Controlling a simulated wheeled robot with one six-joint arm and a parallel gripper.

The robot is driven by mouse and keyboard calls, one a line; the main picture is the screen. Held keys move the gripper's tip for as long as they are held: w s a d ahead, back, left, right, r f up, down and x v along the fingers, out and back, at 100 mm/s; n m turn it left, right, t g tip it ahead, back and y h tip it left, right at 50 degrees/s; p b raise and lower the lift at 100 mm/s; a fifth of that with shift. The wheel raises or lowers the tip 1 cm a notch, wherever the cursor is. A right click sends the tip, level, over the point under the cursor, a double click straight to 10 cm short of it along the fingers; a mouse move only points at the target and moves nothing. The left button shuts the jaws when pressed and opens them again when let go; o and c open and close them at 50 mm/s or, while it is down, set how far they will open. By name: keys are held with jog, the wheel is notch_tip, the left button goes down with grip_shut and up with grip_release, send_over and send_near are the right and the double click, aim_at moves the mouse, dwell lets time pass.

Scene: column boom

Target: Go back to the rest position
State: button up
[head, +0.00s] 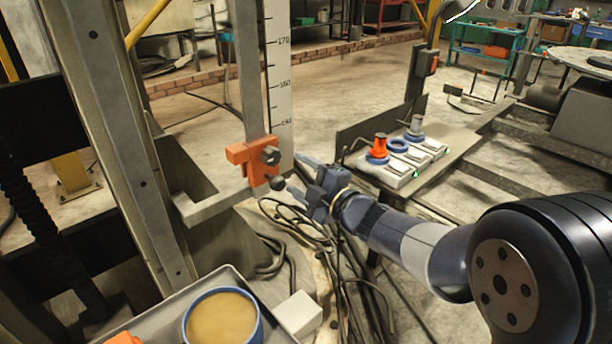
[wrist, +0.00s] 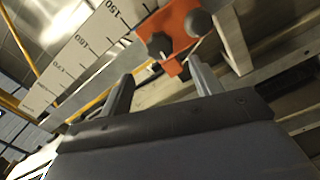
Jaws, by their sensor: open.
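My gripper (head: 292,175) is open and empty in the head view, at the end of my arm, which reaches in from the right. Its fingers point at an orange clamp (head: 254,164) with dark knobs on a vertical post. In the wrist view the two fingers (wrist: 162,88) stand apart, and the orange clamp (wrist: 178,38) is beyond them, with no clear contact. A white scale (head: 279,80) with black numbers runs up the post beside the clamp, and the scale also shows in the wrist view (wrist: 85,50).
A grey tray (head: 172,310) with a blue-rimmed cup (head: 222,318) is at the lower left, a white block (head: 298,314) beside it. Loose dark cables (head: 330,252) lie below my arm. A bench (head: 440,152) with blue rings and an orange piece (head: 379,146) stands behind it.

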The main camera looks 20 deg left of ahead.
aim_at(274, 159)
jog(key=shift+v, duration=0.8)
jog(key=shift+a, duration=0.1)
jog(key=b+x, duration=0.2)
jog(key=x, duration=0.8)
jog(key=shift+w+a, duration=0.2)
jog(key=shift+a, duration=0.1)
jog(key=shift+d, duration=0.15)
